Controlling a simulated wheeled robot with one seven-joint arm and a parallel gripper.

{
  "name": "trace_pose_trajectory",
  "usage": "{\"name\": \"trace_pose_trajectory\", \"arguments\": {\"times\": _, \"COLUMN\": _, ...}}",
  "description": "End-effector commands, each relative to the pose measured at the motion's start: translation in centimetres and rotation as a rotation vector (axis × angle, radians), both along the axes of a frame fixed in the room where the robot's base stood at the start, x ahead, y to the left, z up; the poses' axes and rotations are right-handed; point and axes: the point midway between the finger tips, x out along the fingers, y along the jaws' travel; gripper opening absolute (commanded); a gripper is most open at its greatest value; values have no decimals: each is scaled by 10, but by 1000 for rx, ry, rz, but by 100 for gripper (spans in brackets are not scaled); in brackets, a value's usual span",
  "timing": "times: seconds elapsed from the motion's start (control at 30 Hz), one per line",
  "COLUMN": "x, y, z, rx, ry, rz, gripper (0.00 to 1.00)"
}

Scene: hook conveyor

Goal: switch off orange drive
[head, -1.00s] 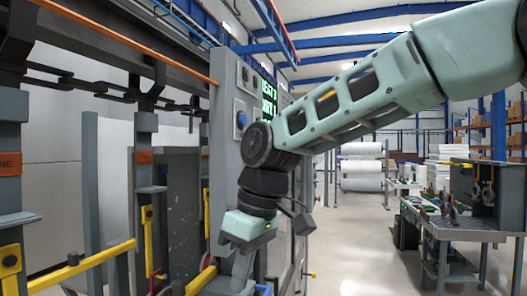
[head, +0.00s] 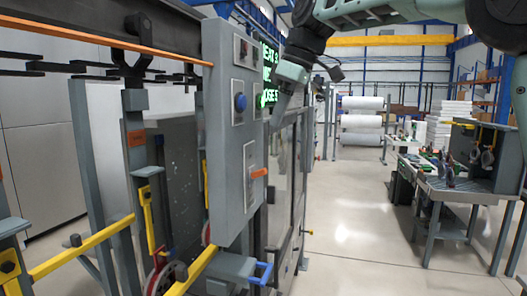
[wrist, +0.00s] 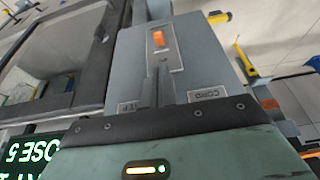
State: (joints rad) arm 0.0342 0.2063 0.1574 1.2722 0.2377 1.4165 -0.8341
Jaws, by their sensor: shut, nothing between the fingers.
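A grey control cabinet (head: 222,140) stands in the middle of the head view. A small orange switch handle (head: 259,172) sticks out of a pale plate low on its front face. The same orange handle shows in the wrist view (wrist: 159,39), just beyond my fingertips on its plate. My gripper (head: 275,122) is in front of the cabinet's face, above the orange handle in the head view. Its fingers are together and empty, and they show in the wrist view (wrist: 158,72) apart from the handle. Whether the handle is up or down is hard to tell.
A blue button (head: 240,103) sits higher on the cabinet, near a green-lettered display (head: 270,72). Yellow rails (head: 82,246) and conveyor hooks (head: 133,75) are at the left. A workbench (head: 455,190) stands at the right, with clear floor (head: 350,230) between.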

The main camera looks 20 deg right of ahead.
Motion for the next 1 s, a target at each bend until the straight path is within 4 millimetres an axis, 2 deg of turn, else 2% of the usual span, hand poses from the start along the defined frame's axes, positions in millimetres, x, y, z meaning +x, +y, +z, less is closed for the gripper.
{"name": "trace_pose_trajectory", "arguments": {"times": 0.17, "x": 2, "y": 4, "z": -11, "rx": 0, "ry": 3, "rz": 1, "gripper": 0}}
{"name": "trace_pose_trajectory", "arguments": {"times": 0.63, "x": 18, "y": 26, "z": -81, "rx": -1, "ry": 3, "rz": 1, "gripper": 0}}
{"name": "trace_pose_trajectory", "arguments": {"times": 0.8, "x": 20, "y": 29, "z": -92, "rx": -1, "ry": 1, "rz": 0, "gripper": 0}}
{"name": "trace_pose_trajectory", "arguments": {"times": 1.0, "x": 21, "y": 29, "z": -94, "rx": -1, "ry": -1, "rz": 0, "gripper": 0}}
